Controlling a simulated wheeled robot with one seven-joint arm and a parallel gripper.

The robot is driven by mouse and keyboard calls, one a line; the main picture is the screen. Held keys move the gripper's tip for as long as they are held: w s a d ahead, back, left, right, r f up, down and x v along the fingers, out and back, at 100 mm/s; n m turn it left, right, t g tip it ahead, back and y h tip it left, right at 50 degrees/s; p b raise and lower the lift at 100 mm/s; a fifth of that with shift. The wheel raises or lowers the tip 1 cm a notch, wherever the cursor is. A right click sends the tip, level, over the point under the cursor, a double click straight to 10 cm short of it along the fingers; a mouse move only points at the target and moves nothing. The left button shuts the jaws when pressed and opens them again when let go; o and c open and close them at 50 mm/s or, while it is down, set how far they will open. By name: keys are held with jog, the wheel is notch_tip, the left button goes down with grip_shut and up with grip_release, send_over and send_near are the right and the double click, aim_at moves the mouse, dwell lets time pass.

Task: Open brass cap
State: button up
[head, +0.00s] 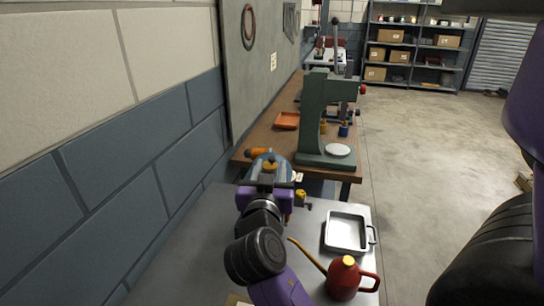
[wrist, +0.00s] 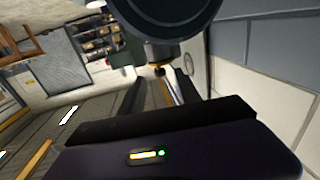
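A blue rounded casing (head: 281,163) sits at the near end of the wooden bench, partly hidden behind my gripper. A small brass-coloured piece (head: 269,166) shows at its top, just beyond my gripper; I cannot tell for certain that it is the cap. My gripper (head: 268,181) is right in front of the casing, and contact cannot be made out. In the wrist view, the two dark fingers (wrist: 160,92) stand apart. A dark round body (wrist: 168,14) fills the top there, with a grey stub and a small brass tip (wrist: 158,71) below it.
A green press (head: 316,115) stands behind to the right. An orange tray (head: 287,120) lies on the wooden bench. A metal tray (head: 346,248) and a red oil can (head: 344,280) with a long spout stand on the grey table, right of my arm. A block wall runs along the left.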

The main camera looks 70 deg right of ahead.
aim_at(271, 161)
jog(key=shift+p+x, duration=0.55)
jog(key=shift+x, duration=1.7)
jog(key=shift+w, duration=0.1)
grip_shut()
